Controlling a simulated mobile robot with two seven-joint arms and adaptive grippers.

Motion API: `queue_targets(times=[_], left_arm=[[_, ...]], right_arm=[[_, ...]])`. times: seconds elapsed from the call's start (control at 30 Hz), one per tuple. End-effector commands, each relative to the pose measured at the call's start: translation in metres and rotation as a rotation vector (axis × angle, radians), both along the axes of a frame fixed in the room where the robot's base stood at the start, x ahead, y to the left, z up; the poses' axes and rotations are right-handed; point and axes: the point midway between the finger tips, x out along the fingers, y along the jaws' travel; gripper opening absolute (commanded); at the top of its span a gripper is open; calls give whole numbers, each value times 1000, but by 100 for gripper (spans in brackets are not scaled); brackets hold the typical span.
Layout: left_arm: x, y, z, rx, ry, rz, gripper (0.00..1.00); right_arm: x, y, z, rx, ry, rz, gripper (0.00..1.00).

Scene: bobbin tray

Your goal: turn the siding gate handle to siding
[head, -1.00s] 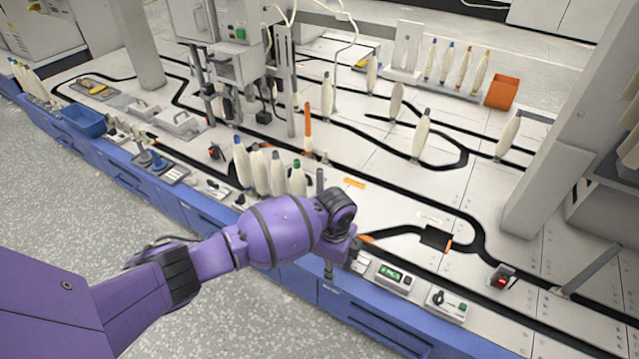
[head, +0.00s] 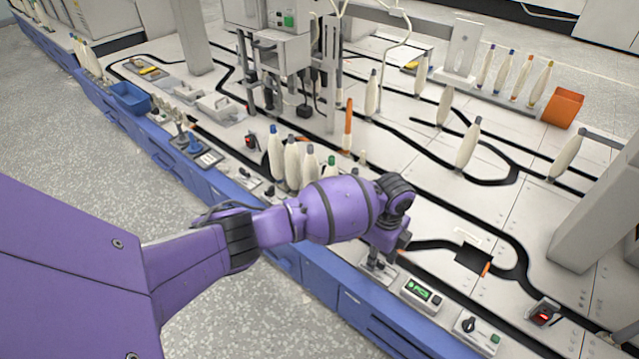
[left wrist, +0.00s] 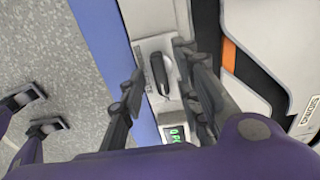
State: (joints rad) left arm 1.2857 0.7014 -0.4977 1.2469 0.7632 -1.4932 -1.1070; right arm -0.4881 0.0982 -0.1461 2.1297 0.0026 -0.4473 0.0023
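The siding gate handle (left wrist: 160,74) is a dark, upright lever on a pale plate in the left wrist view. In that view it points roughly along the bench edge. My left gripper (left wrist: 164,88) is open, with one dark finger on each side of the handle. Gaps show between the handle and both fingers; I see no contact. In the head view my left gripper (head: 380,256) points down over the handle's plate (head: 376,273) and mostly hides the handle. A label reading SIDING (left wrist: 309,109) lies at the right of the wrist view.
A box with a green display (head: 421,293) stands close right of the handle's plate, with a black-knob box (head: 477,331) beyond. Pale bobbins (head: 292,162) stand left of my wrist. An orange marker (head: 486,268) sits by the dark track piece (head: 472,254).

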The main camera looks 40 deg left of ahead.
Motion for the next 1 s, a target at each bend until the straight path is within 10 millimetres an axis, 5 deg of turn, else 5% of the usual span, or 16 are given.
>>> queue_targets(times=[0.2,0.43,1.0], left_arm=[[1,0,1,0,-3,0,29],[1,-1,2,0,-3,0,0],[2,-2,5,-2,-2,120,0]], right_arm=[[3,0,2,-1,-5,4,40],[3,-1,2,-1,-6,4,40],[6,-2,19,-2,-22,0,40]])
